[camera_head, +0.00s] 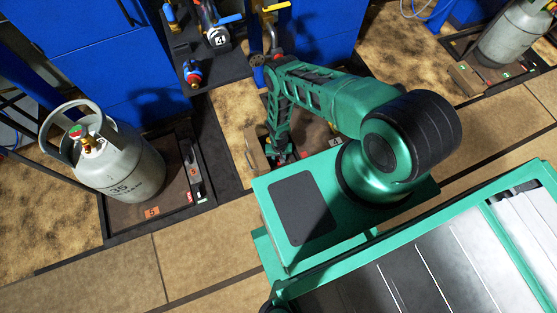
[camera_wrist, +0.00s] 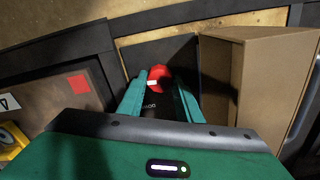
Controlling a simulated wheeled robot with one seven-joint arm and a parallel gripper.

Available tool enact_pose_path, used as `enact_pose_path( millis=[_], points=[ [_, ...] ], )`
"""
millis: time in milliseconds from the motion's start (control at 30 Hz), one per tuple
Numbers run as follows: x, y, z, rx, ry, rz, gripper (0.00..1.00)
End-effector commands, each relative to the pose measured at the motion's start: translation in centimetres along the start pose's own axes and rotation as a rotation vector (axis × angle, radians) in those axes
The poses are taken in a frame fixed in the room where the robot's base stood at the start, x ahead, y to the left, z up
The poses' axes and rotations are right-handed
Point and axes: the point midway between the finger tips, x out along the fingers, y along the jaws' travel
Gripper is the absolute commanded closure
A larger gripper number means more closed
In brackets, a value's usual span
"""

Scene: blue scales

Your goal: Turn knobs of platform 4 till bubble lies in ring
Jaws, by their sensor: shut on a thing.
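Platform 4 (camera_head: 317,132) is on the floor behind my arm in the head view, mostly hidden by it. Its brown plate (camera_wrist: 77,112) with a dark rim shows at the left of the wrist view, with a red square and a "4" label (camera_wrist: 9,102). My gripper (camera_wrist: 160,82) points down at the platform's edge and is shut on a red knob (camera_wrist: 158,77), seen between its fingertips. In the head view my gripper (camera_head: 281,156) is small and dark. The bubble and ring are not visible in either view.
A cardboard box (camera_wrist: 270,80) stands close to the right of my gripper in the wrist view. A yellow part (camera_wrist: 11,139) shows at the lower left edge. In the head view, a grey gas cylinder (camera_head: 121,168) stands on platform 5 (camera_head: 137,216), left of my arm.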

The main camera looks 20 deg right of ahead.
Motion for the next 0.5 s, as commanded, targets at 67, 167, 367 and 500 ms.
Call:
enact_pose_path(
  millis=[67,167,367,500],
  points=[
    [-0.04,-0.17,-0.08,-0.057,0.002,-0.002,0.91],
    [-0.04,-0.14,-0.09,-0.119,0.002,-0.002,0.91],
    [-0.04,-0.18,-0.08,-0.207,0.002,-0.003,0.91],
    [-0.04,-0.16,-0.09,-0.241,0.002,-0.002,0.91]
  ],
)
